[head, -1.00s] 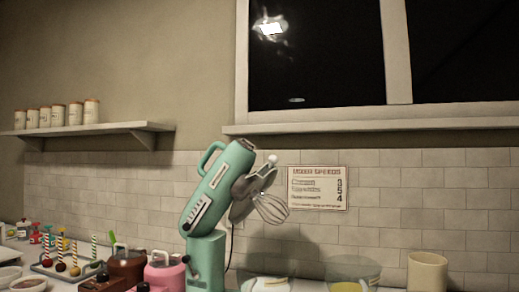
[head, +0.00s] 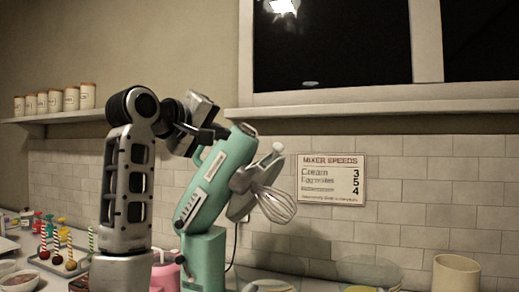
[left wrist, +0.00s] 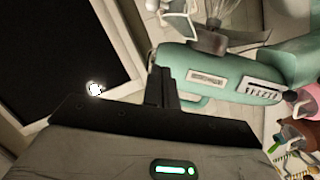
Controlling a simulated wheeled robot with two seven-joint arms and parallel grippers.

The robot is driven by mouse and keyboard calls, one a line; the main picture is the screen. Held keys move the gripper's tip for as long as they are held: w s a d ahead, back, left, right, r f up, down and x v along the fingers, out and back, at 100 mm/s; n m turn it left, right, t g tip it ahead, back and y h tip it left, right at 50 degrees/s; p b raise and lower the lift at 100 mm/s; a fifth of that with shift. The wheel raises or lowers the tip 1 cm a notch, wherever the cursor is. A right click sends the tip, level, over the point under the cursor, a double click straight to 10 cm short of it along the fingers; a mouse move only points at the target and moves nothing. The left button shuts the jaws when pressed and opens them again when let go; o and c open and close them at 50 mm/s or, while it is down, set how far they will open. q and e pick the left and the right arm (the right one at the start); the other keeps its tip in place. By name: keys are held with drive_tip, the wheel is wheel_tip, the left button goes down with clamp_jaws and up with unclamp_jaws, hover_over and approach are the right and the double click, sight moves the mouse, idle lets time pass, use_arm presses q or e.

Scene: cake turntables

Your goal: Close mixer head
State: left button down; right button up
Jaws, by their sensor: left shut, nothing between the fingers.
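The teal stand mixer (head: 205,258) stands on the counter in the head view. Its head (head: 217,175) is tilted up, with a wire whisk (head: 276,203) pointing down to the right. My left gripper (head: 218,133) is shut and empty, its fingertips at the upper back of the raised head, close to the handle; I cannot tell whether they touch. In the left wrist view the shut fingers (left wrist: 161,88) show beside the mixer head (left wrist: 222,75) and its handle. My right gripper is not in view.
Glass bowls (head: 368,272) and a cream canister (head: 456,273) stand right of the mixer. Cake pops in a stand (head: 68,262) and a pink jar (head: 166,273) are at the left. A wall shelf (head: 60,117) with canisters and a window ledge (head: 370,110) are behind.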

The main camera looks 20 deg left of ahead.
sight(244, 138)
use_arm(q)
drive_tip(key=p+x, duration=0.3)
drive_tip(key=x, duration=0.5)
drive_tip(key=shift+w+d, duration=0.1)
drive_tip(key=shift+w, duration=0.15)
drive_tip(key=d+f, duration=0.2)
drive_tip(key=d, duration=0.1)
drive_tip(key=shift+w+d+f+p, duration=0.2)
drive_tip(key=shift+f+p, duration=0.15)
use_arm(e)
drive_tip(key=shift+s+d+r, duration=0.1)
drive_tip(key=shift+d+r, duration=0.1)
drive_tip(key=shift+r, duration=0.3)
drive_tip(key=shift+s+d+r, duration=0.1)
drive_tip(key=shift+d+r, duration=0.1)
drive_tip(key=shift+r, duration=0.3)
use_arm(q)
drive_tip(key=shift+f, duration=0.1)
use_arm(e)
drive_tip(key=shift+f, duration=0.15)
